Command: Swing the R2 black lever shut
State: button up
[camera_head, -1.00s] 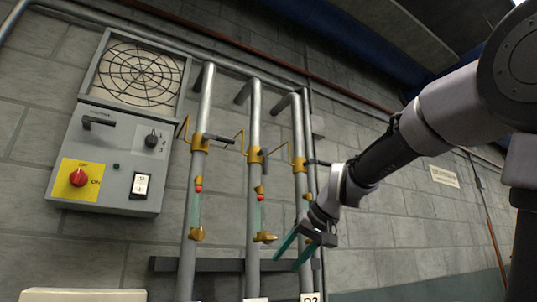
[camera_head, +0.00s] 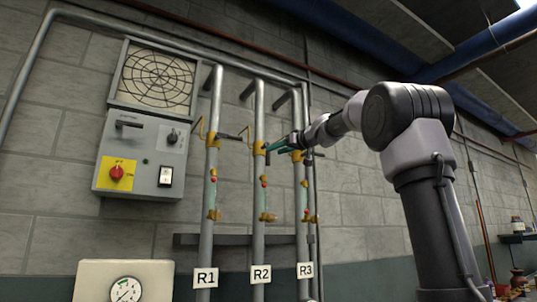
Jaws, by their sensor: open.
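The R2 pipe (camera_head: 259,205) is the middle of three grey upright pipes and carries a white R2 label (camera_head: 261,274). Its brass valve (camera_head: 259,147) is at the height of my gripper. The R2 black lever (camera_head: 267,148) is a small dark shape at the right of the valve, mostly hidden by my gripper.
The R1 pipe (camera_head: 208,230) stands left, its black lever (camera_head: 231,136) pointing right. The R3 pipe (camera_head: 302,225) stands right, partly behind my gripper. A grey control box (camera_head: 144,150) with a red knob hangs at left. A gauge panel (camera_head: 88,280) is lower left.

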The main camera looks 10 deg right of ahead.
aim_at(268, 154)
jog(key=x, duration=0.6)
grip_shut()
dwell(1.3)
